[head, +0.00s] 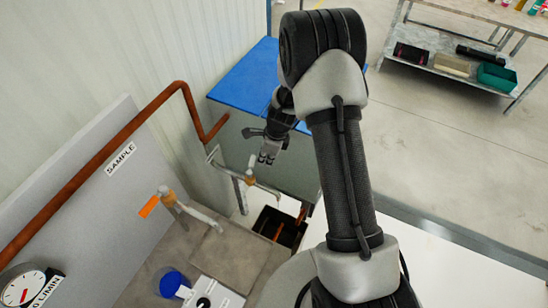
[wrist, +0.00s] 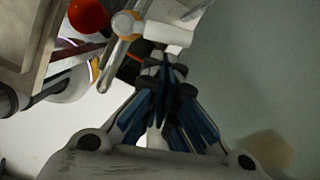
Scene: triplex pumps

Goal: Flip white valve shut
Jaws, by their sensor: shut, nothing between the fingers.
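The white valve (head: 251,162) stands on a thin pipe just below and left of my gripper (head: 267,158) in the head view. It has a pale handle over a brass-coloured body. In the wrist view, a white cylindrical handle (wrist: 168,34) with a round brass-coloured fitting beside it lies just beyond the fingertips of my gripper (wrist: 165,72). My gripper is shut and empty, its blue-lined fingers together. The fingertips are close to the handle; I cannot tell whether they touch it.
A second brass fitting with a pale handle (head: 168,196) stands nearer, below the SAMPLE label (head: 121,158). A rust-coloured pipe (head: 100,155) runs along the wall panel. A black bin (head: 272,224) sits below the valve. A blue-topped table (head: 240,85) stands behind.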

